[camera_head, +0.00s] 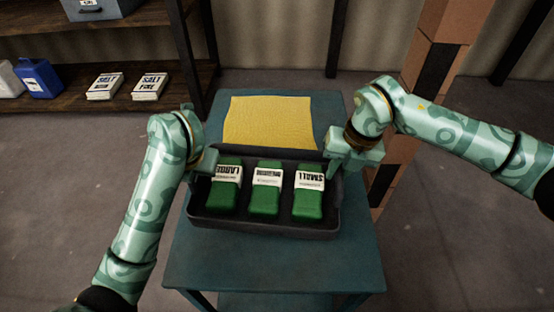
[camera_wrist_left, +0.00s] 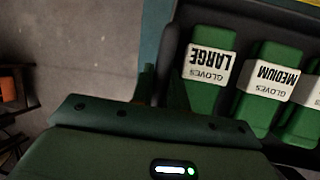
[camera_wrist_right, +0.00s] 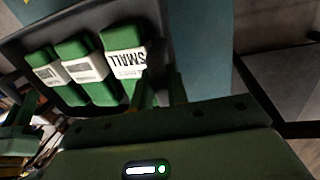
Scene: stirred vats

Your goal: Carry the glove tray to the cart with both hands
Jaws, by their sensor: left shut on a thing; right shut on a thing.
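The glove tray (camera_head: 265,230) is dark grey and holds three green glove packs with white labels: LARGE (camera_head: 222,200), a middle one (camera_head: 265,203) that reads MEDIUM in the left wrist view (camera_wrist_left: 268,90), and SMALL (camera_head: 308,203). The tray is over the blue-green table; I cannot tell whether it touches the top. My left gripper (camera_head: 204,163) is shut on the tray's left side. My right gripper (camera_head: 335,165) is shut on its right side. The fingertips are partly hidden. The tray looks about level. No cart is clearly identifiable apart from this blue-green table or cart top (camera_head: 270,267).
A yellow mat (camera_head: 270,122) lies on the tabletop behind the tray. A wooden shelf (camera_head: 110,103) with salt boxes (camera_head: 149,87) and a blue container (camera_head: 39,78) stands at the back left. An orange-brown post (camera_head: 440,45) rises behind my right arm. Floor is open at left and right.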

